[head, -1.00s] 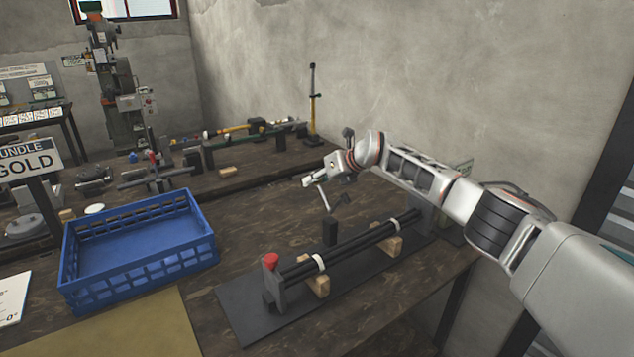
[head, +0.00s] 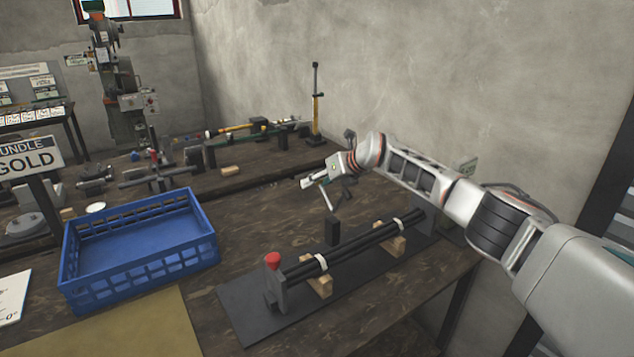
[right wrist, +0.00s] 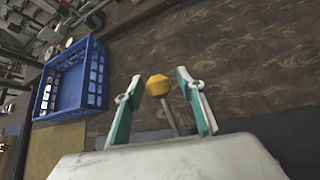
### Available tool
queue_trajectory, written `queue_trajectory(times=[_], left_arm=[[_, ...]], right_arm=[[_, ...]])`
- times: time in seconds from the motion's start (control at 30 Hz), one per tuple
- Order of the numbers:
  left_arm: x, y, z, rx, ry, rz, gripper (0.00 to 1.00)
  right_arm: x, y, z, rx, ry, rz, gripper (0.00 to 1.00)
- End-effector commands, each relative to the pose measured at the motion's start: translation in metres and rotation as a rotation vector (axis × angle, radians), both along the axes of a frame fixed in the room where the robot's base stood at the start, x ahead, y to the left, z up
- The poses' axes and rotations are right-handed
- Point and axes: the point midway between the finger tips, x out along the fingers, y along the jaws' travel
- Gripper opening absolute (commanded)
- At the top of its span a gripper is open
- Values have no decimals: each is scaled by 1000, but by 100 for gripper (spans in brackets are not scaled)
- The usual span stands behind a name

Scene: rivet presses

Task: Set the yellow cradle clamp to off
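A yellow knob (right wrist: 158,86) on a grey lever shows in the right wrist view, between the two teal-and-white fingers of my right gripper (right wrist: 159,77). The fingers are open, one on each side of the knob, and I see no clear contact. In the head view my right gripper (head: 318,194) is above the far side of a dark cradle base (head: 245,308). I cannot make out the yellow knob in that view. The cradle holds long black rods (head: 360,242) with white bands. A red knob (head: 273,260) stands at its near end. My left gripper is not in view.
A blue crate (head: 140,265) stands left of the cradle, with a sign reading GOLD (head: 28,158) behind it. A black post (head: 332,232) rises beside the rods, below my gripper. The wooden bench between crate and cradle is clear. A wall is behind.

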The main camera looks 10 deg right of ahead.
Motion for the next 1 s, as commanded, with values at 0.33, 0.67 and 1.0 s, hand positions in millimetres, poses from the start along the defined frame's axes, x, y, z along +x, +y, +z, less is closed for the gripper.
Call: queue_trajectory(times=[0.33, 0.67, 1.0], left_arm=[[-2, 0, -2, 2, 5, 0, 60], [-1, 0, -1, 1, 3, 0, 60], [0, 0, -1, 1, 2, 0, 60]], right_arm=[[-3, -5, 7, 0, -4, -1, 39], [-27, -21, 29, -1, -5, 0, 39], [-61, -43, 61, -1, -4, 0, 39]])
